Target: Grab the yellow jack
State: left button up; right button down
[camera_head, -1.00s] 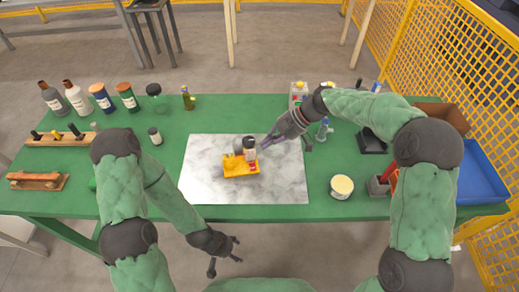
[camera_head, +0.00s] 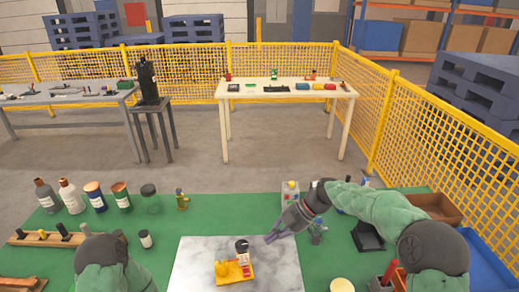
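I cannot make out a yellow jack for certain in this view. A small yellow tray (camera_head: 234,272) lies on the marble board, with a yellow lump and a small dark-capped red-and-white bottle (camera_head: 243,254) on it. My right gripper (camera_head: 268,240) is over the green table, just right of the bottle and apart from it. It appears to hold nothing, and its finger gap is not clear. My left gripper is out of the frame; only part of my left arm shows at the lower left.
The green table (camera_head: 215,214) holds several bottles at left, and a brown bin (camera_head: 434,208) and blue bin (camera_head: 487,262) at right. Open grey floor (camera_head: 190,177) lies beyond it. Behind stand a white table (camera_head: 262,91), a dark stool (camera_head: 152,108), a grey bench (camera_head: 70,95) and yellow mesh fencing (camera_head: 450,135).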

aim_at(231, 271)
jog(key=k, duration=1)
